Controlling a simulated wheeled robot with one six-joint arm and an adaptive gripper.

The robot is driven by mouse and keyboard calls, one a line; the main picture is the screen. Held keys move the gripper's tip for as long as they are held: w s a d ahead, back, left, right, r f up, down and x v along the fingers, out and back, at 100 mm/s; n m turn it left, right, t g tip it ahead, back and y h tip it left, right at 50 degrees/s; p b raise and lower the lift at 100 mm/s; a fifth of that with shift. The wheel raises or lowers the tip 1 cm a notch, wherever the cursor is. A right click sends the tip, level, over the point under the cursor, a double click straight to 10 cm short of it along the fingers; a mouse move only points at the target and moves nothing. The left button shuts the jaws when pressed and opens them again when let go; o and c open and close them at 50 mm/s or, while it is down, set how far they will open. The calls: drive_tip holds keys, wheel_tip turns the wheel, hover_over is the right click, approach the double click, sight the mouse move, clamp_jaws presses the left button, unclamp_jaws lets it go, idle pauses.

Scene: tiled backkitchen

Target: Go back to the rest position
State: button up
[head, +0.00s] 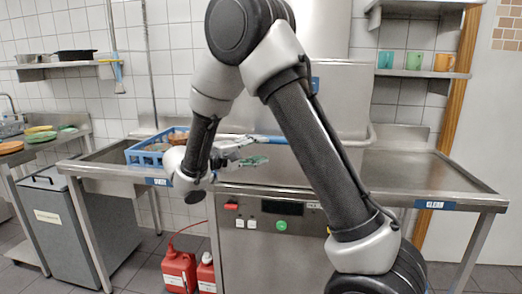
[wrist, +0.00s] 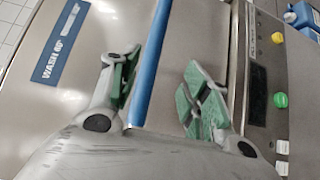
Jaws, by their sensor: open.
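My gripper (head: 252,151) is in front of the steel hood dishwasher (head: 262,240), near the hood's lower edge. In the wrist view its two green-padded fingers (wrist: 160,85) are spread apart and hold nothing. A blue handle bar (wrist: 152,65) of the hood runs between the fingers in that picture. I cannot tell how far the bar is from the pads. The hood looks lowered, with a "WASH" label (wrist: 62,42) on it. My arm is bent up high and comes down to the left.
A blue crate (head: 133,157) stands on the left steel table. The right steel table (head: 425,172) is bare. Plates (head: 40,137) lie at far left. Mugs (head: 414,60) stand on the upper right shelf.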

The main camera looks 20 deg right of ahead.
idle(0.7)
drive_tip(key=s+d+f+n+g+y, duration=0.35)
drive_tip(key=s+f+g+y, duration=0.35)
drive_tip(key=s, duration=0.6)
drive_tip(key=s+d+r+m+t+y, duration=0.1)
drive_tip(key=s+r+m+t+y, duration=0.2)
drive_tip(key=s, duration=0.4)
drive_tip(key=s+d+r+m+t+y, duration=0.1)
drive_tip(key=s+r+m+t+y, duration=0.2)
drive_tip(key=s+r+t+y, duration=0.2)
drive_tip(key=s+r+y, duration=0.1)
drive_tip(key=s+y, duration=0.1)
drive_tip(key=s, duration=0.1)
drive_tip(key=shift+s, duration=0.15)
